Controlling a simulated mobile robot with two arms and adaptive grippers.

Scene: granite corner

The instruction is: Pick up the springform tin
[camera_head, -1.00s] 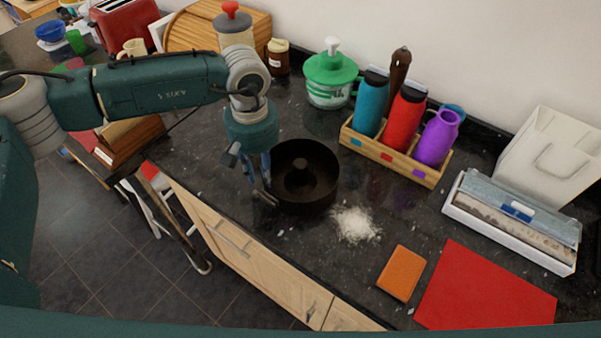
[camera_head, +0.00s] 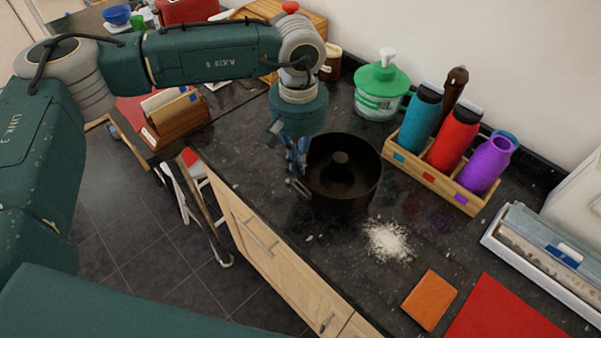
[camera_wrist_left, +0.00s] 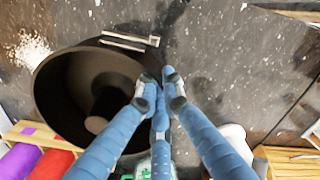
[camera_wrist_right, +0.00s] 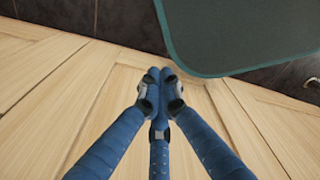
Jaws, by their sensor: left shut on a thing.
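The springform tin (camera_head: 335,192) is a dark round pan with a tube in its middle and a metal clasp on its side. It is at the front part of the counter in the head view. It also shows in the left wrist view (camera_wrist_left: 62,95). My left gripper (camera_head: 297,176) is shut on the tin's wall at its left side, and its blue fingers show in the left wrist view (camera_wrist_left: 160,88). I cannot tell whether the tin touches the counter. My right gripper (camera_wrist_right: 160,85) is shut and empty, in front of pale wooden cabinet doors; the head view does not show it.
A wooden rack (camera_head: 435,180) with several bottles stands right of the tin, and a green-lidded tub (camera_head: 380,95) behind it. White powder (camera_head: 388,241), an orange block (camera_head: 430,300) and a red mat (camera_head: 508,312) lie in front and right.

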